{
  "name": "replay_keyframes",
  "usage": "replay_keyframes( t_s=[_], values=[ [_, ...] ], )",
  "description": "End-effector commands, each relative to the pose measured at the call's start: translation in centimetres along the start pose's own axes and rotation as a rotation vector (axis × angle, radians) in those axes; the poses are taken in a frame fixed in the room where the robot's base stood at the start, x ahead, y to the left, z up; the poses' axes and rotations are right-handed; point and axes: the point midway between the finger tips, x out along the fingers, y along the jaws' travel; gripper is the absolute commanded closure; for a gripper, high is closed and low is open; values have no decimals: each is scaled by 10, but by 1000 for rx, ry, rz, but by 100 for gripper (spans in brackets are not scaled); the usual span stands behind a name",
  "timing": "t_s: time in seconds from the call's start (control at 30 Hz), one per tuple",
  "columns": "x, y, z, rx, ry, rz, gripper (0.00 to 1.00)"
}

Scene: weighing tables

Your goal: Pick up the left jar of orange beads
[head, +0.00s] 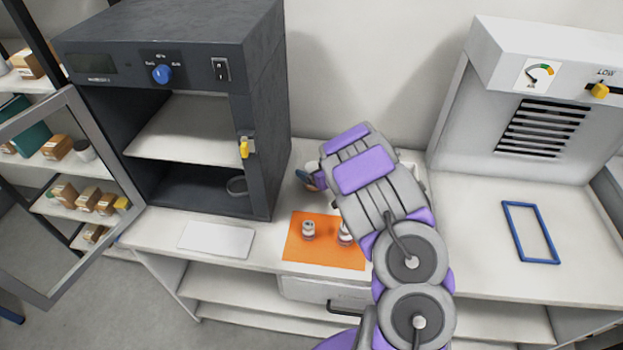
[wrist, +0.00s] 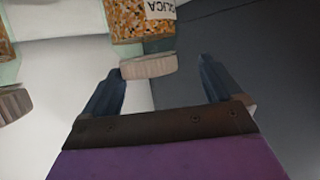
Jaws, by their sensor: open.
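The left jar of orange beads (wrist: 142,22) shows upside down at the top of the wrist view, with a white printed label and a pale wooden lid (wrist: 148,67). My gripper (wrist: 161,70) is open, with the lid near its left fingertip and a wide gap on the right. It is not closed on the jar. Another jar of orange beads (wrist: 5,45) is cut off at the left edge, its lid (wrist: 12,104) below.
An orange mat (head: 295,252) carries two small pale jars (head: 308,230) (head: 345,233). A dark oven (head: 263,130) with its door open stands close on the left. A white plate (head: 216,240) lies before it. A blue frame (head: 530,232) lies on the clear right counter.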

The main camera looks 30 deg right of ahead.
Motion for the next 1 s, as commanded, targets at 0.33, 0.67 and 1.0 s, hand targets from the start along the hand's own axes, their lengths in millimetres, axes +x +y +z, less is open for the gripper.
replay_keyframes(
  t_s=[0.33, 0.67, 1.0],
  values=[
    [37, 4, 7, 5, 0, 1, 8],
    [37, 0, 5, 0, -2, 2, 22],
    [36, 4, 7, 4, -2, 2, 55]
  ],
)
